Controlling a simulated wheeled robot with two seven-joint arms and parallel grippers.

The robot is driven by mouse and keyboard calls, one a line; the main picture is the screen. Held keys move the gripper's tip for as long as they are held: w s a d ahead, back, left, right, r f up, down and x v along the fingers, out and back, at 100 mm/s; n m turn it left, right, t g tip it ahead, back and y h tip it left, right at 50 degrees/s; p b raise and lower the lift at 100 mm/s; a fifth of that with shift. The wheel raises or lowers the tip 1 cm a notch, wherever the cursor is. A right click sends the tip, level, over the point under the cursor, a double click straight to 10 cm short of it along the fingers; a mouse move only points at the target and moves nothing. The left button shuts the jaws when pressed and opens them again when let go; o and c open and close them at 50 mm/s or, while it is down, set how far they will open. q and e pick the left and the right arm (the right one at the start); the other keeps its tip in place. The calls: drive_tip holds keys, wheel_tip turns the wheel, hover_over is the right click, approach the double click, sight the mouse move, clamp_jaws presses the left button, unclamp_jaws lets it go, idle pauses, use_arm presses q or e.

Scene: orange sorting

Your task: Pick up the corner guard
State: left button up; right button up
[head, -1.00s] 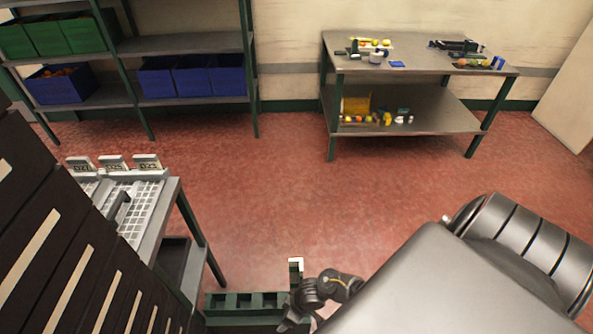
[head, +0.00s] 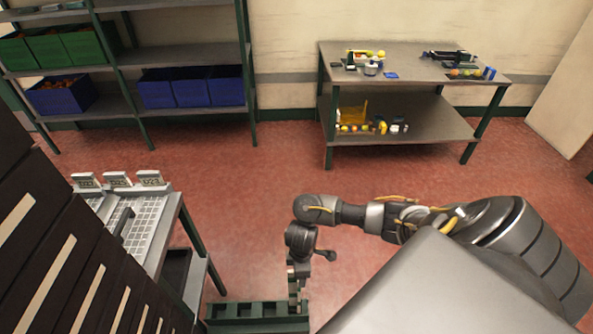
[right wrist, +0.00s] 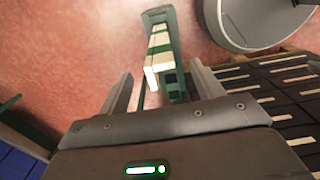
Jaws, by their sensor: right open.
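The corner guard (right wrist: 152,77) is a long cream-white piece in the right wrist view. It stands in a green slotted rack (right wrist: 173,22), its near end between my finger lines. My right gripper (right wrist: 161,88) is open, one finger on each side of the guard, and no contact shows. In the head view my right gripper (head: 298,284) points down over the right end of the green rack (head: 250,321) and hides the guard there. My left gripper is not in view.
A tall dark stack with pale strips (head: 62,250) stands close on the left. Beside it is a bench with a white grid tray (head: 140,222). A table (head: 415,68) with small items and shelves with blue bins (head: 190,87) stand at the back. The red floor between is clear.

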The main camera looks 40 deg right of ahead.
wheel_tip(320, 180, down, 7)
drive_tip(key=b, duration=0.2)
drive_tip(key=shift+w+r, duration=0.15)
drive_tip(key=shift+c, duration=0.5)
drive_tip(key=c, duration=1.3)
drive_tip(key=shift+c, duration=0.2)
drive_tip(key=shift+r, duration=0.1)
